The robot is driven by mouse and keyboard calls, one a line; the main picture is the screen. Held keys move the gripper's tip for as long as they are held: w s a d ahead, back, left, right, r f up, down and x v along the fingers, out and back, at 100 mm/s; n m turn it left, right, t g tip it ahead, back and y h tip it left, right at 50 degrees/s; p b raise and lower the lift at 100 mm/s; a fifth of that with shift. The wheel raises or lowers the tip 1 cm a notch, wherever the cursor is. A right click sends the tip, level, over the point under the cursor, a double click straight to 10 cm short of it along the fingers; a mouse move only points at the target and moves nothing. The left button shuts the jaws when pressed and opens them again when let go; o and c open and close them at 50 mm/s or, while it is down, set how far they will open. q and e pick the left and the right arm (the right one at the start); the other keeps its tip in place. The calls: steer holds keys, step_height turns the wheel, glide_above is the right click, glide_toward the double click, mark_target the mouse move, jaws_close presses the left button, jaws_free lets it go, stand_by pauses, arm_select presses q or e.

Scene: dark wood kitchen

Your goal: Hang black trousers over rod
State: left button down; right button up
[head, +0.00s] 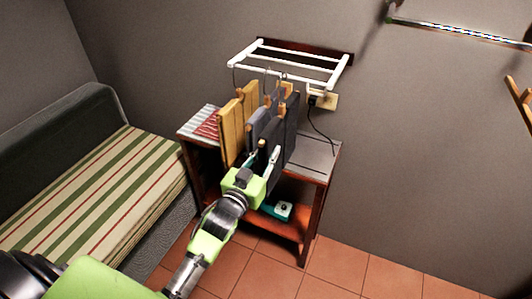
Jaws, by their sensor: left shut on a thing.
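The black trousers (288,140) hang as a dark folded panel at the right of a group of garments, below the white wall rack (316,69). My left gripper (263,160) reaches up from below with its fingers at the lower part of the dark cloth. It is shut on the black trousers, though the exact grip is small in the picture. Blue-grey trousers (257,128) and mustard trousers (231,135) hang just to the left. A shiny metal rod (460,33) is fixed high on the wall at the right. My right gripper is out of view.
A wooden shelf table (318,160) stands below the garments, with a striped cloth (207,124) on top and a teal object (279,210) lower down. A striped bench (90,190) is at the left. A wooden hanger (519,98) shows at the right edge.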

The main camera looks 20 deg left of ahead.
arm_select(q)
steer(key=w+b, duration=0.1)
steer(key=w, duration=0.2)
steer(key=shift+w+f, duration=0.15)
steer(key=shift+w, duration=0.3)
steer(key=shift+w+b, duration=0.3)
steer(key=shift+b, duration=0.05)
steer(key=shift+w+d+f+b, duration=0.1)
steer(key=shift+w+f+b, duration=1.75)
steer(key=shift+w+b, duration=0.4)
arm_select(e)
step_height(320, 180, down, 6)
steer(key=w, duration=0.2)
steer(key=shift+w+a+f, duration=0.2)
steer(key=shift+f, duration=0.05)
arm_select(q)
steer(key=shift+s, duration=0.1)
